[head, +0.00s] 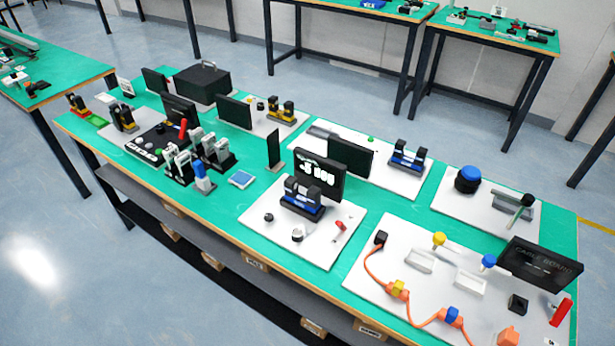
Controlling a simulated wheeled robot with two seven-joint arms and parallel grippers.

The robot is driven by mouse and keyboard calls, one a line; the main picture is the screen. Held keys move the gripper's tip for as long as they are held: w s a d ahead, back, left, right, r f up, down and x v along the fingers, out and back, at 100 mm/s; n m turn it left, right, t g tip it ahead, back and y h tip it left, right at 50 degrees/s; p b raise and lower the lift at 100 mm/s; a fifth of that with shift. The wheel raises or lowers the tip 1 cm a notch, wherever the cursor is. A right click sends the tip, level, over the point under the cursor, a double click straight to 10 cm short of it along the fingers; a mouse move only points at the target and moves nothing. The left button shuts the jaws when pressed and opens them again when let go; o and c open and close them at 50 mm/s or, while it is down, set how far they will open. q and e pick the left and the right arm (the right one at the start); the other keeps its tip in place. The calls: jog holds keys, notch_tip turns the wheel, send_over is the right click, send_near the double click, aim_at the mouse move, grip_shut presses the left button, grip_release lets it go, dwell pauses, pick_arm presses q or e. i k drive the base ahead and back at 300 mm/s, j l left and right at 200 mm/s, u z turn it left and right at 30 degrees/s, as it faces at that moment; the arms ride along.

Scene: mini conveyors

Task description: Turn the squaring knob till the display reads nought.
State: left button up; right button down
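A white board (330,250) near the front middle of the green table carries a lit black display (320,175). The display shows large white characters, too small and slanted to read surely. A small blue and black conveyor unit (303,197) stands in front of the display and partly covers it. I cannot tell which knob is the squaring knob. Neither of my grippers is in view.
To the right, a white board (375,285) holds orange cable, plugs and a dark screen (540,264). Behind it are a blue button (467,179) and a green-handled lever (523,206). Grey and black devices (213,150) crowd the left. Bare green table shows between boards.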

aim_at(297, 233)
jog(key=k+l+u, duration=0.4)
jog(key=l, duration=0.2)
jog(key=k+l+u, duration=0.35)
jog(key=l, duration=0.15)
jog(key=i+l, duration=0.05)
